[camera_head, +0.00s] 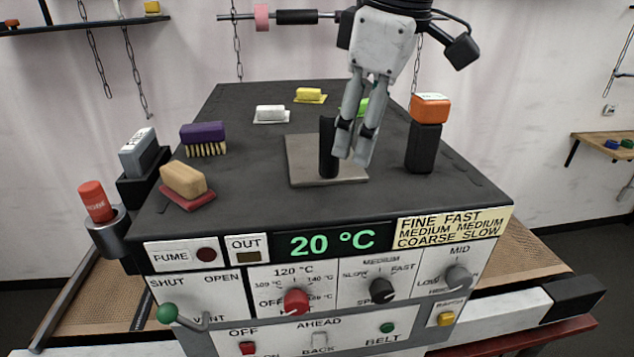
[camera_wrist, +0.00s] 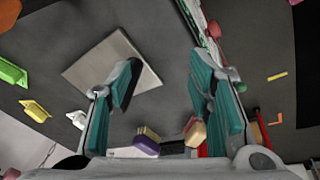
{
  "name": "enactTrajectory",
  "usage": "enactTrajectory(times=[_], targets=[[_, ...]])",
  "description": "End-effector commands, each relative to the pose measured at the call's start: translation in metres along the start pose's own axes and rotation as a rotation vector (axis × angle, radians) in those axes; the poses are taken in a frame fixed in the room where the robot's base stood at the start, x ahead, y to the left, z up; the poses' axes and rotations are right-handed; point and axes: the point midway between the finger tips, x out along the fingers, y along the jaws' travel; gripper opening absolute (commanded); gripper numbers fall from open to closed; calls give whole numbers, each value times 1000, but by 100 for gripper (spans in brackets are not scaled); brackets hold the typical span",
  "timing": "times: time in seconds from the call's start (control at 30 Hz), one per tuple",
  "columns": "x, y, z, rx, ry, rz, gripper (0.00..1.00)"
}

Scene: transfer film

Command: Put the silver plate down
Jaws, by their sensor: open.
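The silver plate (camera_head: 301,171) is a flat grey square that appears to lie flat on the black machine top, with an upright black handle (camera_head: 327,148) on it. My gripper (camera_head: 354,150) points down over the plate's right part, just right of the handle. Its fingers are open and nothing shows between them; I cannot tell whether they touch the handle. In the wrist view the plate (camera_wrist: 100,68) is partly behind the left finger of my gripper (camera_wrist: 165,85). The handle does not show clearly there.
The black machine top (camera_head: 250,120) also carries a purple brush (camera_head: 203,134), a tan block on a red base (camera_head: 184,180), white (camera_head: 270,113) and yellow (camera_head: 309,95) blocks, and an orange-topped black block (camera_head: 428,130) on the right. Bare surface lies in front of the plate.

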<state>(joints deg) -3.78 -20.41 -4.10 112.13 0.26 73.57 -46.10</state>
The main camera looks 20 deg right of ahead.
Motion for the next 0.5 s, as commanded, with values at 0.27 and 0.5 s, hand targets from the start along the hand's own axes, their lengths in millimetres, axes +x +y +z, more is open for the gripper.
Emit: enactTrajectory(times=[0.27,0.5], targets=[[53,-62,59,591,153,104,47],[74,-79,75,784,213,122,47]])
